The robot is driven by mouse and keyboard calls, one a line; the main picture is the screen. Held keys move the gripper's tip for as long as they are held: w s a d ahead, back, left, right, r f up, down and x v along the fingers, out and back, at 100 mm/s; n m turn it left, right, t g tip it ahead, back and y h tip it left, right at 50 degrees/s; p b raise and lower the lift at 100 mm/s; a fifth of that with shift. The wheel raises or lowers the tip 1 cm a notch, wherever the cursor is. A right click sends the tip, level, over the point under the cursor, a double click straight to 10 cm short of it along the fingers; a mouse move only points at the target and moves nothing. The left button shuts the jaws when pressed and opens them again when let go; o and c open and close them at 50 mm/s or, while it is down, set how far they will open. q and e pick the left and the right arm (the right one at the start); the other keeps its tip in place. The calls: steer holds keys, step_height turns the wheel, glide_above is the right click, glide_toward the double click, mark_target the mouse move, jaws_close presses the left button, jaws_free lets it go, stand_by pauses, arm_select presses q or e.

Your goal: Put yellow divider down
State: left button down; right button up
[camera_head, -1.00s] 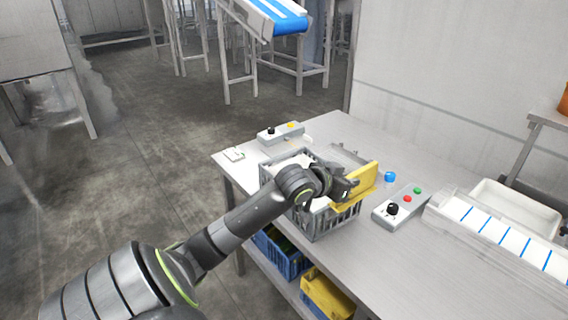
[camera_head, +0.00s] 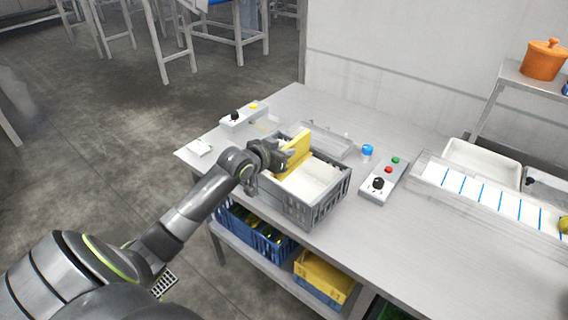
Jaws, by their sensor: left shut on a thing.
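The yellow divider (camera_head: 297,150) is a flat plate with a bent lower edge. It stands roughly upright over the left part of a grey crate (camera_head: 325,211) on the steel table. My left gripper (camera_head: 280,153) is shut on its left side and partly hides it. Whether the divider's lower edge touches the crate or the white contents (camera_head: 316,178) cannot be told. My right gripper is out of view.
A control box with buttons and a knob (camera_head: 385,175) and a blue-capped item (camera_head: 367,151) stand right of the crate. Another control box (camera_head: 244,116) stands behind left. A white-belted conveyor (camera_head: 480,197) runs at the right. The front right tabletop (camera_head: 420,255) is clear.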

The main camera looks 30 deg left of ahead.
arm_select(q)
step_height(320, 180, down, 4)
steer(key=shift+a+p, duration=0.15)
steer(key=shift+p, duration=0.15)
steer(key=shift+f, duration=0.2)
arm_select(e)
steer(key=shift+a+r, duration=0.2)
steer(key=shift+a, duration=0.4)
arm_select(q)
steer(key=shift+f+b, duration=0.4)
steer(key=shift+f, duration=0.1)
steer(key=c, duration=1.4)
jaws_free()
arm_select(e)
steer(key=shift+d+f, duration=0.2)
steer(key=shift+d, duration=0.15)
arm_select(q)
steer(key=shift+r, duration=0.1)
